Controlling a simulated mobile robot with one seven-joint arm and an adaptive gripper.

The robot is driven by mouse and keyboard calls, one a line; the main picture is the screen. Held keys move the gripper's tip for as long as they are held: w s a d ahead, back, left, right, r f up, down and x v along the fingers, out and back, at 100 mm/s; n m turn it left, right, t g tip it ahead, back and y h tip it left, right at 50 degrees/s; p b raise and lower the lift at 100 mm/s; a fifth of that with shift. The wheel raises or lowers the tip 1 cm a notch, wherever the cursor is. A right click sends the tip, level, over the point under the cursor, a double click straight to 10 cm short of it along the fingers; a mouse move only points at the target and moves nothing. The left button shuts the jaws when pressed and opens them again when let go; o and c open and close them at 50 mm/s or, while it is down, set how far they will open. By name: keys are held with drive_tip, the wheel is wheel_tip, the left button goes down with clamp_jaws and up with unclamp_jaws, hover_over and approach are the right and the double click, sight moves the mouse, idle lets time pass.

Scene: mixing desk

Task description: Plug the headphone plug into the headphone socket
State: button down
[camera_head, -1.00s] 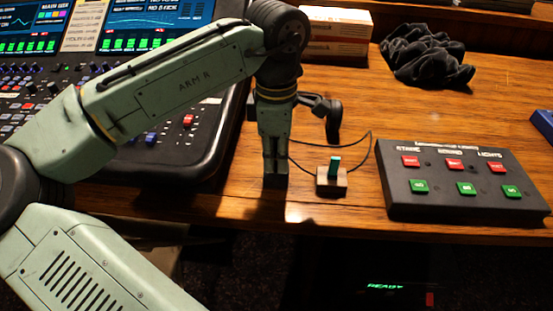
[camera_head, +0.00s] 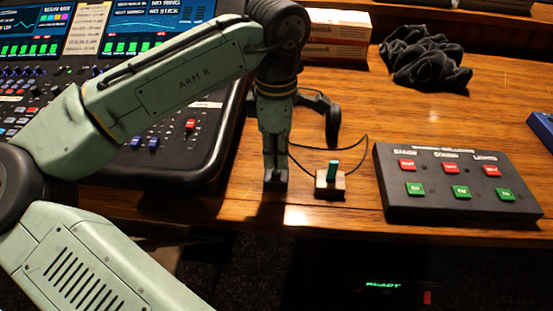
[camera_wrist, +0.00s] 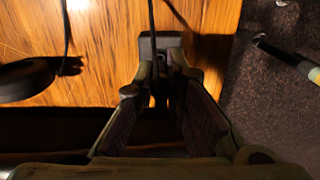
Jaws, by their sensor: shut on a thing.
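My gripper (camera_head: 276,181) points straight down near the front edge of the desk, right of the mixing console. It is shut on the headphone plug, which is mostly hidden between the fingers. In the wrist view the gripper (camera_wrist: 160,48) has a thin black cable (camera_wrist: 151,16) running up from between its fingertips. The black headphones (camera_head: 332,122) lie behind the gripper, and an earcup (camera_wrist: 24,80) shows in the wrist view. Their cable (camera_head: 369,142) loops over the desk. I cannot make out the headphone socket for certain.
A small block (camera_head: 330,188) with an upright green piece (camera_head: 333,168) stands just right of my gripper. A button panel (camera_head: 455,205) lies further right. The console (camera_head: 200,150) is left. Dark cloth (camera_head: 425,62) and boxes (camera_head: 337,35) are behind.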

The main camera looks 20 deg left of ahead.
sight(276, 147)
drive_tip(key=shift+r+p, duration=1.8)
drive_tip(key=shift+r, duration=0.2)
drive_tip(key=shift+w, duration=0.1)
